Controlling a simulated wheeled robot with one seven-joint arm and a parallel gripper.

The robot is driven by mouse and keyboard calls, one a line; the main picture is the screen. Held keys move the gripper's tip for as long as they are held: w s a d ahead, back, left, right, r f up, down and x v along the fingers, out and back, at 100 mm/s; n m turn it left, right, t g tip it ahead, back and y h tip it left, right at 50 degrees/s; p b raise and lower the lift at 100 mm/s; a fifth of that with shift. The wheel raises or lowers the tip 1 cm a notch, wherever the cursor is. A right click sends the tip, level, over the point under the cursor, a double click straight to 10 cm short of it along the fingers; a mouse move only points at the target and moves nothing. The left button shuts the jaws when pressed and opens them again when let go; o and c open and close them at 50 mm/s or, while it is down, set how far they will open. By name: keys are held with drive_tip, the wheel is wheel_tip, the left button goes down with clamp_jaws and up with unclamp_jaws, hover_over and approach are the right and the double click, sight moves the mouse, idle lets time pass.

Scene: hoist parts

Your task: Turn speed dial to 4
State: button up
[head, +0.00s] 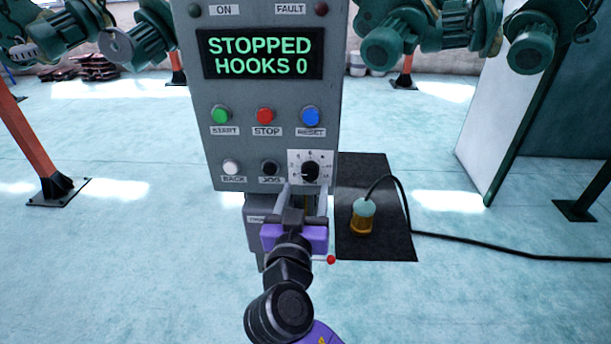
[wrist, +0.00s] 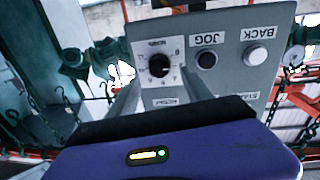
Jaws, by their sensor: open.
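The speed dial (head: 310,171) is a black round knob on a white numbered plate at the panel's lower right. In the wrist view the dial (wrist: 159,66) appears upside down, with its knob between my two fingers. Which number the knob points at is too small to tell surely. My gripper (head: 305,189) is open, its fingers apart just below and in front of the dial in the head view. In the wrist view my gripper (wrist: 162,90) reaches toward the plate with a finger on each side. I cannot tell whether either finger touches the knob.
The grey panel (head: 203,95) has a display (head: 262,55) reading "STOPPED HOOKS 0". Green (head: 221,115), red (head: 265,115) and blue (head: 310,116) buttons sit above the white BACK (head: 231,167) and black JOG (head: 270,167) buttons.

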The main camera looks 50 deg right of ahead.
sight(309, 174)
drive_tip(key=shift+p+x, duration=0.7)
drive_tip(key=shift+x, duration=2)
clamp_jaws()
